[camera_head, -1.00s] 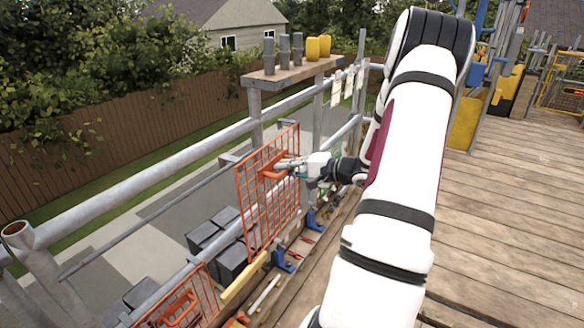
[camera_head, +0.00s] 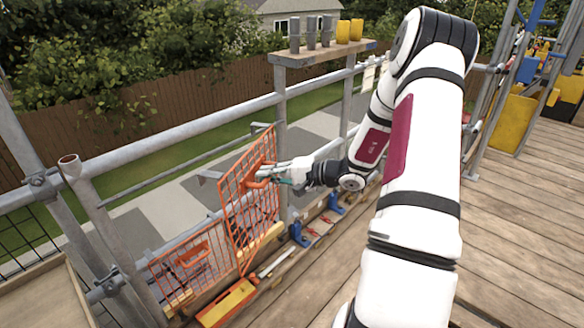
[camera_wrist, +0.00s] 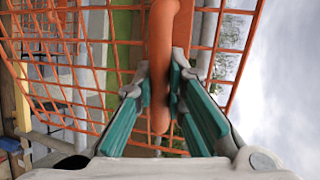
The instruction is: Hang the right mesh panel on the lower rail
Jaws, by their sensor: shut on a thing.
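My gripper (camera_head: 272,178) is shut on the orange handle of an orange mesh panel (camera_head: 237,212). The panel is held upright, slightly tilted, beside the scaffold rails. In the wrist view the teal-padded fingers (camera_wrist: 166,95) close on the orange handle (camera_wrist: 161,50), with the mesh (camera_wrist: 100,75) behind it. A second orange mesh panel (camera_head: 172,281) with its own handle stands lower left, at the scaffold's edge. The lower rail is partly hidden behind the panels, and I cannot tell whether the held panel touches it.
The upper rail (camera_head: 180,138) runs along the scaffold's outer side. A plank shelf (camera_head: 320,52) holds grey and yellow pieces. Blue brackets (camera_head: 299,234) and an orange-yellow box (camera_head: 228,302) lie along the deck edge. The wooden deck (camera_head: 510,240) at right is clear.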

